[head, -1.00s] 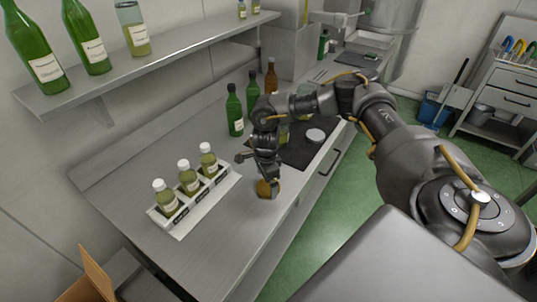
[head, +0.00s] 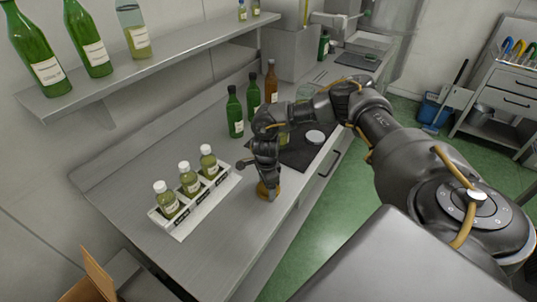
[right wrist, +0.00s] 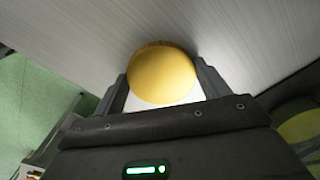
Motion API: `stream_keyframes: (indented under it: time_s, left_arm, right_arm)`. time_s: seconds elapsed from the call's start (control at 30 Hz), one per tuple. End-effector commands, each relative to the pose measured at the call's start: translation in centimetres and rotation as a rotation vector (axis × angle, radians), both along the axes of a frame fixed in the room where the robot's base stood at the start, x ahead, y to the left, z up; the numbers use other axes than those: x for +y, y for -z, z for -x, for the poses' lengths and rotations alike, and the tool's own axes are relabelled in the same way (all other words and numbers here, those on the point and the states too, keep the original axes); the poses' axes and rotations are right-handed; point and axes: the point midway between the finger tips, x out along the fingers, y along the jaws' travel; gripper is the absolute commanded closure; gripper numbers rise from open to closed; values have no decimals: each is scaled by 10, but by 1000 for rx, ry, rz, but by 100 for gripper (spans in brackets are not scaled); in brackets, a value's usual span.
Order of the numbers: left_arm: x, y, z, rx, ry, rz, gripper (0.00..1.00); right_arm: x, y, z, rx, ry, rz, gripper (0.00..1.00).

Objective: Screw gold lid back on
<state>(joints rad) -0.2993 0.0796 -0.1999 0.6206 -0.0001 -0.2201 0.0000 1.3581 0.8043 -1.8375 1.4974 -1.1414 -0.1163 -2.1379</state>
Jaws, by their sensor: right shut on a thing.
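The gold lid (head: 274,193) is low over the steel counter, near its front edge, right of the sample rack. My right gripper (head: 267,189) comes down on it from above. In the right wrist view the round gold lid (right wrist: 162,76) sits between the two fingers of my right gripper (right wrist: 163,84), which are shut on its sides. I cannot tell whether the lid touches the counter. A jar of yellowish content (head: 284,138) stands partly hidden behind my right arm. My left gripper is not in view.
A white rack (head: 192,215) with three white-capped bottles stands left of the gripper. Green bottles (head: 235,113) and a brown bottle (head: 271,78) stand behind. A dark mat (head: 297,155) bears a pale round disc (head: 315,137). The counter's front left is clear.

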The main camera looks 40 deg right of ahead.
Motion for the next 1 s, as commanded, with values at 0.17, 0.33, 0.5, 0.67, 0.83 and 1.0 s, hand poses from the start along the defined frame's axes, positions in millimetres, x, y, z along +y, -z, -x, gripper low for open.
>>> stream_keyframes:
  time_s: [0.17, 0.33, 0.5, 0.67, 0.83, 1.0]
  left_arm:
    - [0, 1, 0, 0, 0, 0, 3]
    - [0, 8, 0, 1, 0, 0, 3]
    - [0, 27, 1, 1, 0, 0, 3]
    - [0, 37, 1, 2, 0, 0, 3]
    - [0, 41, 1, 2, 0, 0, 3]
    - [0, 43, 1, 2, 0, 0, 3]
  right_arm:
    - [0, 0, 0, 0, 0, 0, 47]
    - [0, -7, -1, -3, 1, -1, 47]
    - [1, -32, 2, -5, -3, -3, 47]
    - [7, -67, 32, -6, -7, -2, 47]
    - [13, -99, 68, -4, -6, 1, 47]
    - [20, -114, 101, -4, -5, 0, 47]
